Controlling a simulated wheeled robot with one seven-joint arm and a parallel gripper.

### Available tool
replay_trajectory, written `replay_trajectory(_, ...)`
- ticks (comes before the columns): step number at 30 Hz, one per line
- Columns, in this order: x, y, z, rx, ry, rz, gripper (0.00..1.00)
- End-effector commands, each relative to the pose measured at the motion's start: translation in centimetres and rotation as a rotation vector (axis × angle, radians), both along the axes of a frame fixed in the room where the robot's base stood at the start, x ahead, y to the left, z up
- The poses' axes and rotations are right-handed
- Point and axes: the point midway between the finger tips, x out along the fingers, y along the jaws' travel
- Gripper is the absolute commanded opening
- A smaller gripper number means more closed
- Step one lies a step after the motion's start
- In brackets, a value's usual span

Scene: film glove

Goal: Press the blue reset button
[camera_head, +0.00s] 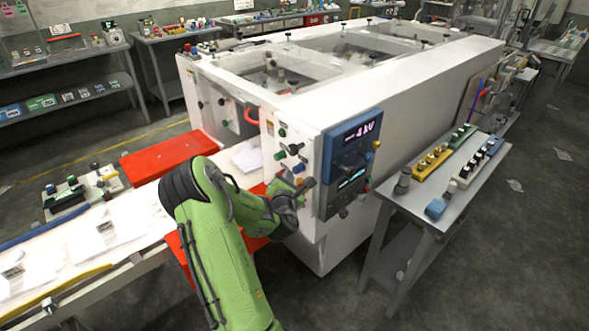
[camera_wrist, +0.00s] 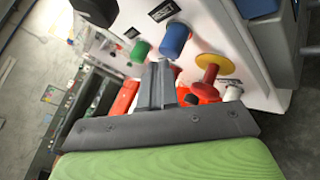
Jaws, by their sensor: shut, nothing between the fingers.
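The blue button (camera_wrist: 176,39) stands out from the white panel in the wrist view, between a green button (camera_wrist: 140,51) and a red knob with a yellow base (camera_wrist: 210,66). My gripper (camera_wrist: 160,66) is shut and empty, its fingertips just below the blue button in the picture. I cannot tell whether they touch it. In the head view my gripper (camera_head: 306,187) is at the front panel of the white machine (camera_head: 310,140), and the blue button (camera_head: 298,168) shows just above it.
A display box (camera_head: 351,150) is mounted right of my gripper. A grey side table (camera_head: 437,209) with button boxes stands at the right. Red covers (camera_head: 168,155) and a conveyor with papers (camera_head: 104,236) lie left. Other red and white knobs sit close to the fingers.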

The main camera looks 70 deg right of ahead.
Motion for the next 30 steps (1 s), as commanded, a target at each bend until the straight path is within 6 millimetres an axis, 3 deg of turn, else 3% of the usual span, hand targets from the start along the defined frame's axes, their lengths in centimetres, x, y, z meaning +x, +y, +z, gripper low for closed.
replay_trajectory(30, -0.33, -0.69, 0.04, -0.001, 0.000, 0.001, 0.00)
